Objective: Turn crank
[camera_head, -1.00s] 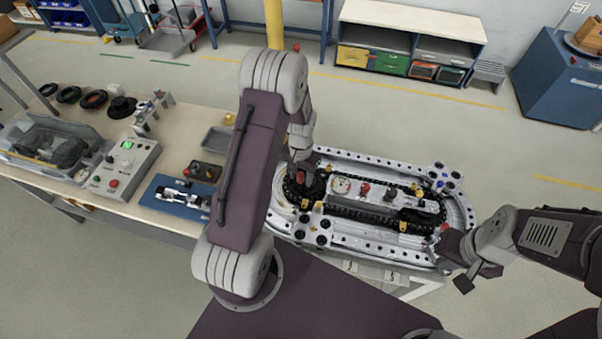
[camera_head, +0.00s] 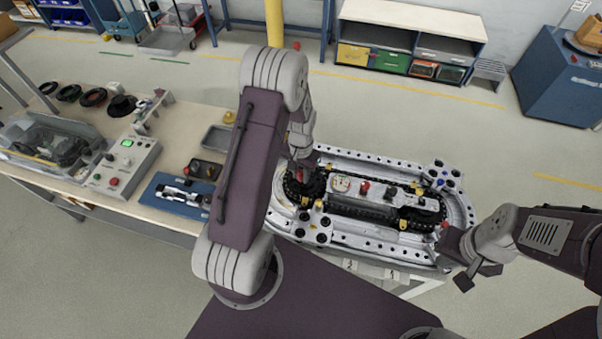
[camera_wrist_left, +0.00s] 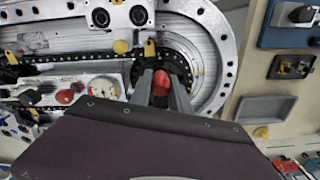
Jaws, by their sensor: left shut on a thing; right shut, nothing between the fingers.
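The ring track (camera_head: 440,178) is a silver oval with a dark chain running around a central panel. A red crank knob (camera_wrist_left: 161,82) stands over the sprocket at the track's left end in the head view. My left gripper (camera_wrist_left: 160,80) reaches down from above and is shut on the red knob. In the head view the knob (camera_head: 300,174) shows only partly between the fingers, and the crank arm under it is hidden. My right gripper (camera_head: 464,272) is shut and empty beside the track's front right end, near another small red knob (camera_head: 444,226).
A workbench at the left holds a grey control box (camera_head: 124,163), a blue tray (camera_head: 176,196) and a clear bin (camera_head: 50,146). A gauge (camera_head: 341,184) and red knob (camera_head: 364,187) sit on the track's panel. Shelving (camera_head: 410,40) stands at the back. Open floor lies to the right.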

